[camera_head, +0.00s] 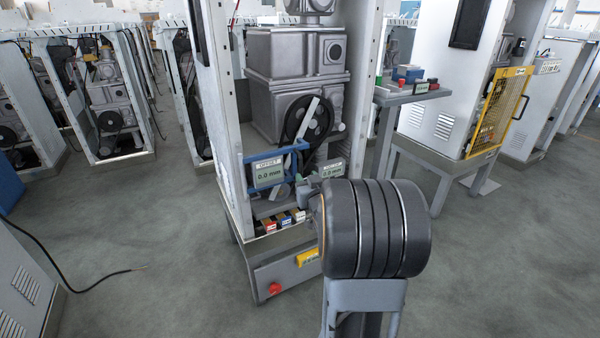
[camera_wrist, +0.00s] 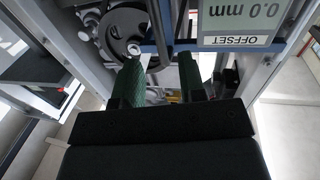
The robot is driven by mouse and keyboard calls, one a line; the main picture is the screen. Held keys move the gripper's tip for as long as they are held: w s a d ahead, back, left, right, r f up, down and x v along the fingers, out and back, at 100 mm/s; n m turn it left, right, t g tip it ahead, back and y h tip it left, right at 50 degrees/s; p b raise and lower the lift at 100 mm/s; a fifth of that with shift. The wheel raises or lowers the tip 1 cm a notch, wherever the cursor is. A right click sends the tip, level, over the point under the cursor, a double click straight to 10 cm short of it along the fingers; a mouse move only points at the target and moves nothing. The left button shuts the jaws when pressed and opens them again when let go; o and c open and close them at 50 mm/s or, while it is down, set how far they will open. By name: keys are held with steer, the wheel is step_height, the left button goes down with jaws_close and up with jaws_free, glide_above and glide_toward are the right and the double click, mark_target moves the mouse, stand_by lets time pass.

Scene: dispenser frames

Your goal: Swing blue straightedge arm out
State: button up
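The blue straightedge arm (camera_head: 295,152) is a blue bracket inside the open dispenser frame, in front of the black pulley (camera_head: 308,120). It carries an OFFSET display (camera_head: 268,173) reading 0.0 mm. A pale straight strip (camera_head: 307,118) slants across the pulley. In the wrist view, which is upside down, the blue bar (camera_wrist: 183,46) crosses just beyond my fingertips, with the OFFSET display (camera_wrist: 245,22) at right. My gripper (camera_wrist: 160,62) is open, its two green-padded fingers apart. I cannot tell whether they touch the bar. In the head view my dark wrist hides most of the gripper.
The frame's white upright (camera_head: 212,110) stands left of the arm. Small coloured blocks (camera_head: 285,221) and a red button (camera_head: 275,288) are below. A side table (camera_head: 412,94) is at right. Floor at left is open, with a loose cable.

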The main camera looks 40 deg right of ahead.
mark_target(301, 169)
steer(key=b+x, duration=0.1)
steer(key=x, duration=0.5)
steer(key=shift+w+d, duration=0.15)
steer(key=shift+w, duration=0.15)
steer(key=shift+c, duration=0.2)
jaws_close()
